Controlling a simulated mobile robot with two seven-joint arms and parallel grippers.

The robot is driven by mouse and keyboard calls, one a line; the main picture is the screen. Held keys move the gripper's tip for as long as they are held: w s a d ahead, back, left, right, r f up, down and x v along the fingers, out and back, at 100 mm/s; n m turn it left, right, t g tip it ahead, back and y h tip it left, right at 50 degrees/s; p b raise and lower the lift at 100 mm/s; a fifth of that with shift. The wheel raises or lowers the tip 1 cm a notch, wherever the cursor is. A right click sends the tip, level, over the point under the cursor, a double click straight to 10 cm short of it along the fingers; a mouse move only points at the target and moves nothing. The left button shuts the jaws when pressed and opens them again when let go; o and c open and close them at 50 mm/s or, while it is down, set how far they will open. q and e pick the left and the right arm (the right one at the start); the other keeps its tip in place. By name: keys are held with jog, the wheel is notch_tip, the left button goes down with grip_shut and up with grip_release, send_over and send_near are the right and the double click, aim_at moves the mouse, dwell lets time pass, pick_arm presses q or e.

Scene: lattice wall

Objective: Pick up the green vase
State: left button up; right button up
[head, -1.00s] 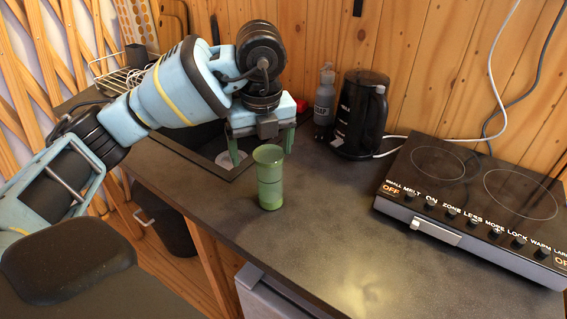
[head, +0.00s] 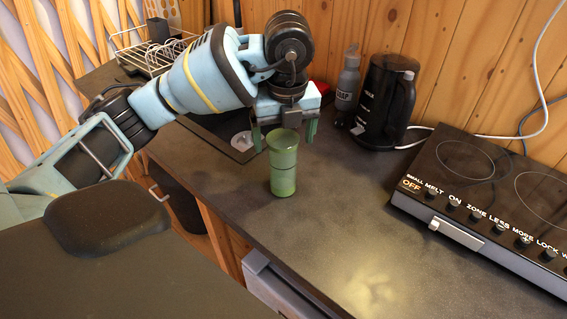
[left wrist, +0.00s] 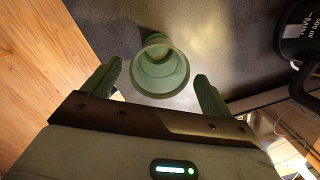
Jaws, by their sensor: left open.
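The green vase (head: 284,170) stands upright on the dark countertop, near its front edge. In the left wrist view the vase (left wrist: 160,68) lies ahead of and between the two spread fingers of the left gripper (left wrist: 158,90), and nothing is held. I cannot tell whether a finger touches the vase. My right gripper is not in view.
A black kettle (head: 387,101) and a grey bottle (head: 347,82) stand behind, right of the gripper. A cooktop (head: 480,195) with knobs is at the right. A sink (head: 232,130) and a wire dish rack (head: 150,52) lie at the left. The counter (head: 350,220) in front is clear.

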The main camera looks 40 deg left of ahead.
aim_at(283, 165)
pick_arm(q)
jog(key=f, duration=0.3)
jog(key=shift+w+a+f, duration=0.15)
jog(key=shift+a+f, duration=0.15)
jog(key=shift+f, duration=0.5)
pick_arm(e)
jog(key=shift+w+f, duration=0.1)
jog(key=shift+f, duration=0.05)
pick_arm(q)
jog(key=shift+c, duration=0.2)
jog(key=c, duration=1.3)
jog(key=shift+o, duration=0.2)
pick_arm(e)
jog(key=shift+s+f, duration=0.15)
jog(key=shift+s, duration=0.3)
pick_arm(q)
jog(key=shift+r, duration=0.2)
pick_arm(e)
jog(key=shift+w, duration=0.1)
